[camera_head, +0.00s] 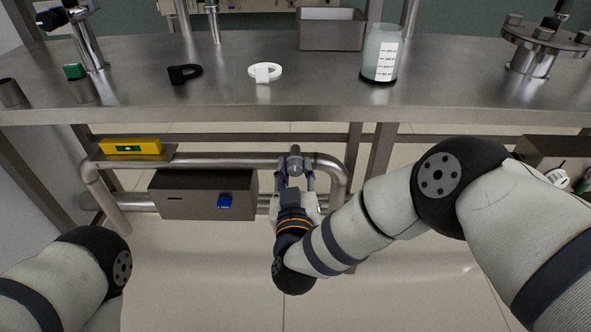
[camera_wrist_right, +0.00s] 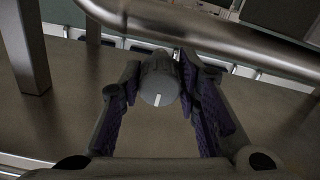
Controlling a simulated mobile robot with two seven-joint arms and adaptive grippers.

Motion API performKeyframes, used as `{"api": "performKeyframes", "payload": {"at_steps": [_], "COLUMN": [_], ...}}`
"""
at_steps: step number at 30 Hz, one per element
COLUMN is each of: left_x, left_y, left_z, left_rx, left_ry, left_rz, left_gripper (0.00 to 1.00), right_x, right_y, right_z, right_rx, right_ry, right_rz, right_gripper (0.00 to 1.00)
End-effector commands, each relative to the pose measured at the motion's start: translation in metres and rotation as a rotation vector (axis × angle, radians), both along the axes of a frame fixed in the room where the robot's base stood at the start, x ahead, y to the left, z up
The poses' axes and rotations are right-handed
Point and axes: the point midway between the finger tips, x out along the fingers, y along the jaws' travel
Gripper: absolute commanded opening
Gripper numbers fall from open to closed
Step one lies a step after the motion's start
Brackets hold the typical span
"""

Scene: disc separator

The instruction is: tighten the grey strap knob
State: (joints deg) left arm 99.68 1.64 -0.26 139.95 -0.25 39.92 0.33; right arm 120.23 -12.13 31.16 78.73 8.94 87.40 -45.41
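The grey strap knob (camera_wrist_right: 160,82) is a round, dull grey cap with a white line on its face, seen in the right wrist view. In the head view, the grey fitting (camera_head: 295,158) sits on the horizontal pipe under the bench. My right gripper (camera_head: 295,172) reaches down to it, one finger on each side. In the wrist view, my right gripper's fingers (camera_wrist_right: 159,75) flank the knob closely. I cannot tell whether the pads press on it. The white line is close to upright, tilted slightly. My left gripper is out of view; only part of my left arm shows.
The pipe (camera_head: 225,159) runs below the steel bench (camera_head: 330,93). A grey box with a blue knob (camera_head: 224,201) and a yellow level (camera_head: 130,146) are to the left.

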Motion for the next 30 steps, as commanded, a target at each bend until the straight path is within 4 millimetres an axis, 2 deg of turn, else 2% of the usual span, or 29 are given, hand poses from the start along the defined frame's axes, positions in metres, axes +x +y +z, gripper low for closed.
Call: {"api": "performKeyframes", "payload": {"at_steps": [14, 30], "left_x": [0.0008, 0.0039], "left_y": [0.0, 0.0], "left_z": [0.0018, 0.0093], "left_rx": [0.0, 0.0], "left_ry": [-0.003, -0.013], "left_rz": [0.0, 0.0], "left_gripper": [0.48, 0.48], "right_x": [-0.0003, -0.0002], "right_y": [0.0001, 0.0017], "right_z": [0.0002, 0.0002], "right_rx": [0.075, 0.545], "right_ry": [0.001, 0.001], "right_rz": [-0.001, -0.001], "right_gripper": [0.03, 0.03]}}
